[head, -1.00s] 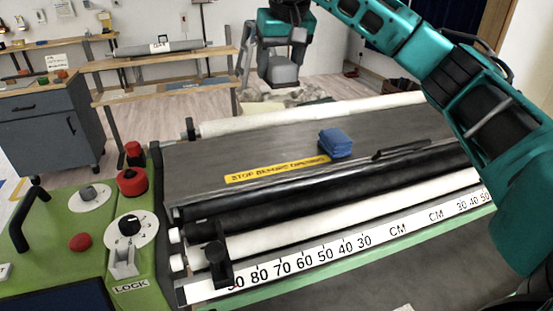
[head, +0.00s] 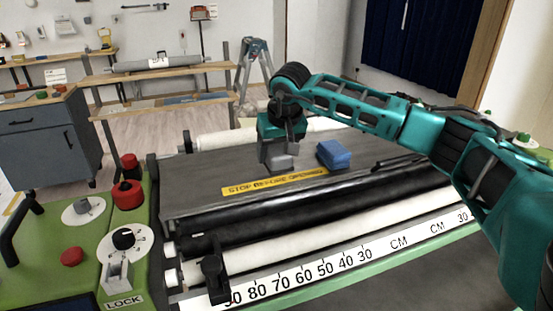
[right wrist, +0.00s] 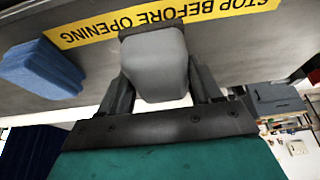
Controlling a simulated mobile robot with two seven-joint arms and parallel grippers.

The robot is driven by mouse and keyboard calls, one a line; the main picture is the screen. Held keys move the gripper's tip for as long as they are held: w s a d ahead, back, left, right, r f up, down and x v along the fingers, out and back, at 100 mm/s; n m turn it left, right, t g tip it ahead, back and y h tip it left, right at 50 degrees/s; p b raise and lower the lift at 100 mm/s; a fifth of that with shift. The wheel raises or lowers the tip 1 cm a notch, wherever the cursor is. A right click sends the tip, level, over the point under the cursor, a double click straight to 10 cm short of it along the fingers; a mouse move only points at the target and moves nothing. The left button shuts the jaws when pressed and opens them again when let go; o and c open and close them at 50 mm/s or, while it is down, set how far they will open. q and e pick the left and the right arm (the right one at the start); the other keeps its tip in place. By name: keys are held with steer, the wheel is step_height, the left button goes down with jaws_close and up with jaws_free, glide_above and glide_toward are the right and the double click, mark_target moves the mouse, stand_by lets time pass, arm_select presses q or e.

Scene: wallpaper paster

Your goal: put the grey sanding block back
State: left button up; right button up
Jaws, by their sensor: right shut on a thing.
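The grey sanding block (head: 281,161) is held in my right gripper (head: 277,149), low over the grey top of the machine (head: 210,173), behind the yellow "STOP BEFORE OPENING" strip (head: 262,185). I cannot tell whether the block touches the surface. In the right wrist view the grey block (right wrist: 158,62) sits between the two dark fingers, its far end beside the yellow strip (right wrist: 160,22). A blue block (head: 334,154) lies on the machine top just right of the gripper. My left gripper is not in view.
Black and white rollers (head: 330,207) and a centimetre scale (head: 330,261) run along the front of the machine. A green control panel with a red button (head: 127,194) stands at the left. The machine top left of the gripper is clear.

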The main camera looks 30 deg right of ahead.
steer(key=shift+f, duration=1.05)
steer(key=shift+f, duration=0.25)
steer(key=o, duration=1.1)
steer(key=shift+r, duration=0.1)
steer(key=v, duration=1.2)
steer(key=shift+s+a+r, duration=0.15)
steer(key=shift+s+r, duration=0.1)
steer(key=shift+s, duration=0.15)
